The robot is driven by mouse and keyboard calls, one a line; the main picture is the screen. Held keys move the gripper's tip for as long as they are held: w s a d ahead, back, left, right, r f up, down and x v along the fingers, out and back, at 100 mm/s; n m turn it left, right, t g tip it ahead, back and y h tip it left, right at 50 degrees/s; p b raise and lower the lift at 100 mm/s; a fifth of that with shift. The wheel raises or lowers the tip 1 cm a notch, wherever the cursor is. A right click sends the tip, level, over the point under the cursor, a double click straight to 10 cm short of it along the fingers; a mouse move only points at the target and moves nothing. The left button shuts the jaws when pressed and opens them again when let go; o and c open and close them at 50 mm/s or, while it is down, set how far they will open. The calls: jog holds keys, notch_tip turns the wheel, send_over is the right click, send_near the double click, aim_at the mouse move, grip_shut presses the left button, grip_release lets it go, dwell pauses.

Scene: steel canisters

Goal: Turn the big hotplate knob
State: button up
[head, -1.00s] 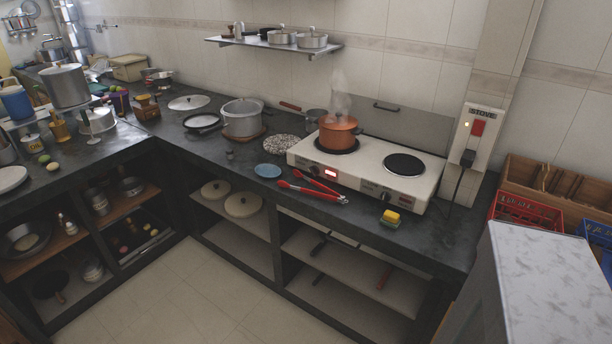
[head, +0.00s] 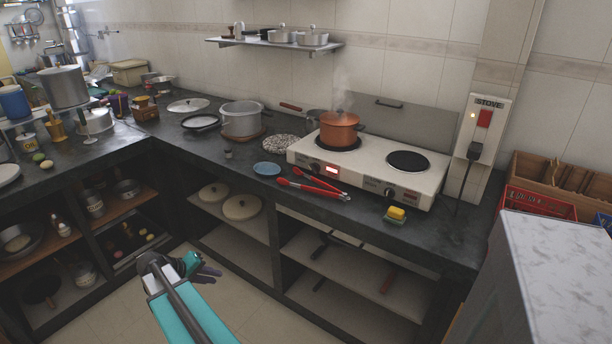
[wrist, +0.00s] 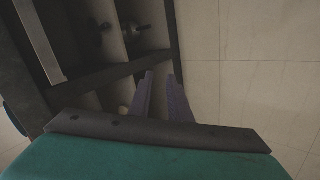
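The white two-burner hotplate (head: 368,166) stands on the dark counter in the head view. A knob (head: 316,167) is on the left of its front face beside a lit red display, and another knob (head: 389,192) is farther right. Their sizes are hard to compare here. A steaming copper pot (head: 339,132) sits on the left burner; the right burner (head: 408,161) is bare. My gripper (head: 213,271) is low in front of the counter, left of and well apart from the hotplate. In the wrist view its two purple fingers (wrist: 160,76) are apart with nothing between them.
Red tongs (head: 312,186), a blue dish (head: 267,169) and a yellow-green sponge (head: 395,215) lie along the counter front before the hotplate. A marble-topped cabinet (head: 570,250) stands at the right. Open shelves (head: 345,270) lie below the counter. The floor in front is clear.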

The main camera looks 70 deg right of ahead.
jog(key=s+d+r+m+g+h+b, duration=0.2)
jog(key=s+d+r+m+h+b, duration=0.15)
jog(key=d+r, duration=1.15)
jog(key=m+g+h+b, duration=0.2)
jog(key=m+g, duration=0.1)
jog(key=m, duration=0.1)
send_near(310, 168)
jog(key=r+v, duration=0.1)
jog(key=v, duration=0.5)
jog(key=shift+s+d+f+y, duration=0.15)
jog(key=shift+y, duration=0.1)
jog(key=shift+d, duration=0.1)
jog(key=x, duration=1.3)
jog(key=shift+d+f, duration=0.2)
jog(key=shift+d, duration=0.15)
jog(key=shift+c, duration=0.4)
